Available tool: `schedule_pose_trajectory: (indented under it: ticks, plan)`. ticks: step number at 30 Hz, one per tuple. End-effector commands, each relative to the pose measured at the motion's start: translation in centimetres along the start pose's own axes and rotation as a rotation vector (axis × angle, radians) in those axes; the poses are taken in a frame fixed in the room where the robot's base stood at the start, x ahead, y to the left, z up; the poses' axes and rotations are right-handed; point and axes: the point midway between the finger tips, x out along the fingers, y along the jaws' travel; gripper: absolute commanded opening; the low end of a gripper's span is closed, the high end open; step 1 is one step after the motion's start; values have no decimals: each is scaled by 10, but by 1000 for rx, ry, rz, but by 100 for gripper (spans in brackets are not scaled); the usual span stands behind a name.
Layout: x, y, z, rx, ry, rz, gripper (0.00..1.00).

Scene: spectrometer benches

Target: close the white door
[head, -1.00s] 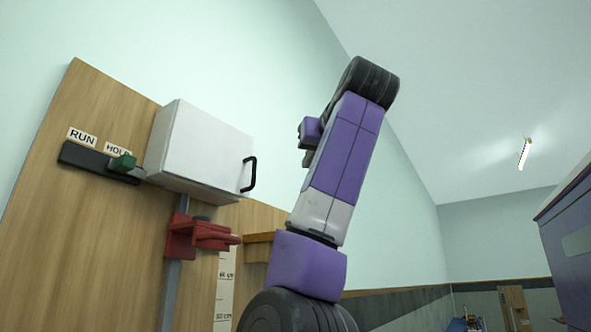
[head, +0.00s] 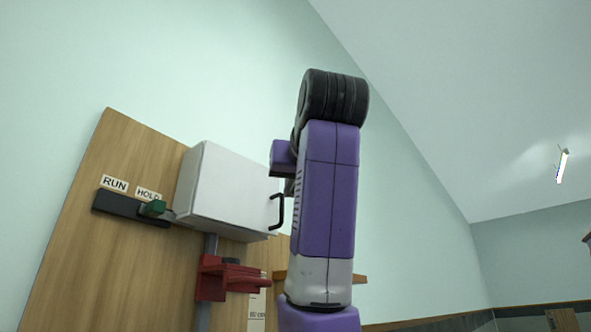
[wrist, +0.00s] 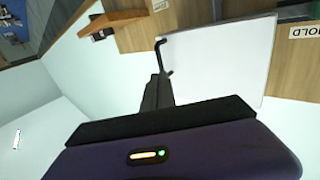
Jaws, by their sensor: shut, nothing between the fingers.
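The white door (head: 235,190) is the front face of a white box on a wooden board. It looks flat across the box front; I cannot tell whether a small gap stays open at its edge. A black handle (head: 278,212) sits at its right edge. In the wrist view the door (wrist: 225,60) is a pale panel with the handle (wrist: 160,53) on its left edge. My gripper (wrist: 156,80) is shut and empty, its tips just below the handle in that picture; contact is unclear. In the head view my arm mostly hides the gripper.
Left of the box is a dark slide bar with a green knob (head: 152,208) near the HOLD label (head: 148,194); a RUN label (head: 115,184) is farther left. Below are a red clamp (head: 225,281) on a grey post and a wooden shelf (head: 360,279). Open room lies to the right.

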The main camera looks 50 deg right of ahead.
Motion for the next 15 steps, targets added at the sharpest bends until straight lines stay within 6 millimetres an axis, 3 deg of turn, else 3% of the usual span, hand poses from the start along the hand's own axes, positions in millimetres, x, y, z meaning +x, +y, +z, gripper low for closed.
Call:
schedule_pose_trajectory:
  ticks: [9,15]
  plan:
    - [61,0,-3,-2,-3,1,0]
    - [81,0,-2,0,-2,1,0]
